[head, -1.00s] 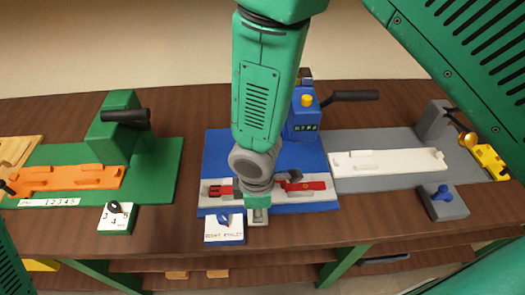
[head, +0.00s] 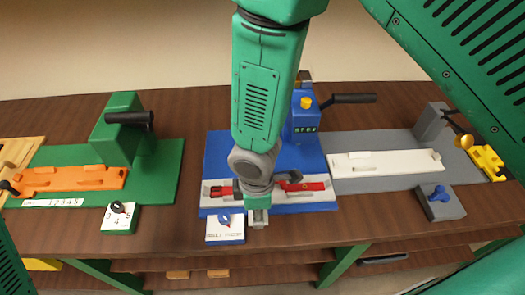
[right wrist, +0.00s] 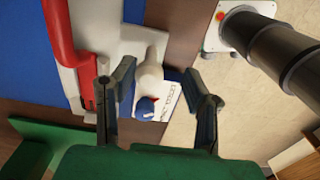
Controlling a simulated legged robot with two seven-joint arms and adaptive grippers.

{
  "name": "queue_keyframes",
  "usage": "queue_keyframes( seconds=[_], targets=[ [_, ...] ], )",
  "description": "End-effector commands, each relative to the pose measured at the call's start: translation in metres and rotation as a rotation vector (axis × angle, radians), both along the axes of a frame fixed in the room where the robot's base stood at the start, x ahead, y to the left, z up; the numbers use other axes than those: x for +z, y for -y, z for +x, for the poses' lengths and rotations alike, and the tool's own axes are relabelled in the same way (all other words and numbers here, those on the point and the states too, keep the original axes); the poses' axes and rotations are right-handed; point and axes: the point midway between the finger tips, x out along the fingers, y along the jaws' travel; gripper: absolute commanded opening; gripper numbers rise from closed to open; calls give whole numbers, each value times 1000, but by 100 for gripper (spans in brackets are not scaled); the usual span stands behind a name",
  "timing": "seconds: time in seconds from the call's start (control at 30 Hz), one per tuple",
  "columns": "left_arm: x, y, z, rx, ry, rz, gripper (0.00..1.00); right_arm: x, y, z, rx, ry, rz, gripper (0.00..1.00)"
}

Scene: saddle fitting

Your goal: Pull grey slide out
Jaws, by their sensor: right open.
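A blue saddle-fitting station (head: 215,155) sits mid-table, with a pale grey bed (head: 330,195) and red parts (head: 305,186) on it. My right gripper (head: 258,215) is at the front edge of this bed, pointing down; the arm hides part of the station. In the right wrist view, my right gripper (right wrist: 158,75) is open. A pale grey piece with a rounded stem (right wrist: 149,75), likely the grey slide, lies between its fingers in the picture. I cannot tell whether the fingers touch it. My left gripper is not in view.
A labelled dial block (head: 226,228) stands just left of the right gripper. A green station (head: 120,135) with an orange part (head: 70,178) is left. A grey station (head: 340,183) with a white part (head: 385,162) is right. A black lever (head: 352,98) sticks out behind.

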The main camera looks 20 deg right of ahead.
Motion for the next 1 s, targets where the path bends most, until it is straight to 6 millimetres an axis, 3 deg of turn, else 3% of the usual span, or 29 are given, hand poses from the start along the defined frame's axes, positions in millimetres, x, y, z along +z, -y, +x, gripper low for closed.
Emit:
queue_keyframes(
  seconds=[0.33,0.6,1.0],
  targets=[
    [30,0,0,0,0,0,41,33,0,1,-1,0,1,41],
    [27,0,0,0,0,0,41,48,0,1,-2,2,2,41],
    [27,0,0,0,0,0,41,49,0,1,-1,0,1,41]
  ],
)
